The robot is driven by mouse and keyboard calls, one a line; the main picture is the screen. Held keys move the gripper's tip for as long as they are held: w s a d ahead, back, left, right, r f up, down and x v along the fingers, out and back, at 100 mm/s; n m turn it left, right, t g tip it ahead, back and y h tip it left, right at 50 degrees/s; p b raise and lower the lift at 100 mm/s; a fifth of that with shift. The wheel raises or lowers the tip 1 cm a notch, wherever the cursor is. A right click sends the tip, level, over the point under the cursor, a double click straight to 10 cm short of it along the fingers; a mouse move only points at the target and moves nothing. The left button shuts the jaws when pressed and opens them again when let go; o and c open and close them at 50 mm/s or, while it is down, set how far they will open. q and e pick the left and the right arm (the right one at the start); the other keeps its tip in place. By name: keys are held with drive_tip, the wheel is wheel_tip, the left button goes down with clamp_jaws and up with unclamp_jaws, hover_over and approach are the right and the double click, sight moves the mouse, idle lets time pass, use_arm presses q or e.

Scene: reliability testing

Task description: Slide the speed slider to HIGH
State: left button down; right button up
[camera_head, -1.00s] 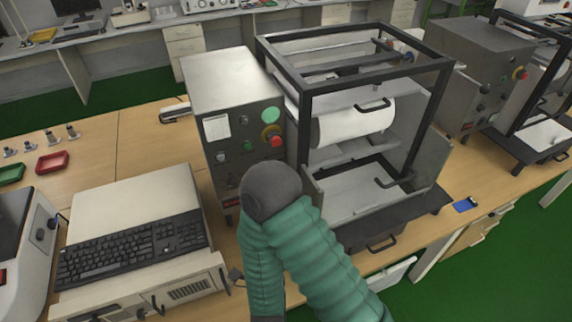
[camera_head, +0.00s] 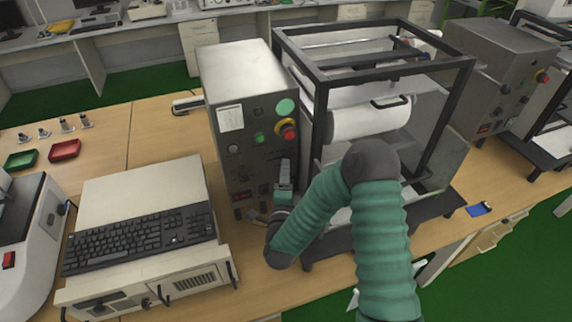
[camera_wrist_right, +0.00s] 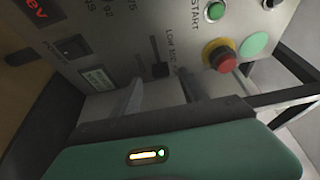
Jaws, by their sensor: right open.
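The grey control panel (camera_head: 262,150) is on the front of a metal box on the bench. In the right wrist view it appears turned sideways. The dark slider knob (camera_wrist_right: 160,70) sits in a thin slot, near lettering (camera_wrist_right: 173,50) that starts with LOW; the rest is too small or covered to read surely. My right gripper (camera_head: 268,192) is in front of the panel's lower right part. In the wrist view its two fingers (camera_wrist_right: 160,92) are open, one on each side below the knob, with nothing between them. I cannot tell whether they touch the panel. My left gripper is out of view.
A red emergency button (camera_head: 288,132) with a yellow ring and a green button (camera_head: 259,138) are on the panel above the gripper. A black-framed roller machine (camera_head: 370,120) stands right of the box. A keyboard (camera_head: 140,238) and its beige unit are to the left.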

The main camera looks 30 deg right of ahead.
drive_tip(key=x, duration=0.4)
drive_tip(key=shift+s+d, duration=0.1)
drive_tip(key=shift+d, duration=0.05)
clamp_jaws()
drive_tip(key=shift+f, duration=0.1)
drive_tip(key=shift+s+f, duration=0.1)
drive_tip(key=shift+f, duration=0.05)
idle(1.0)
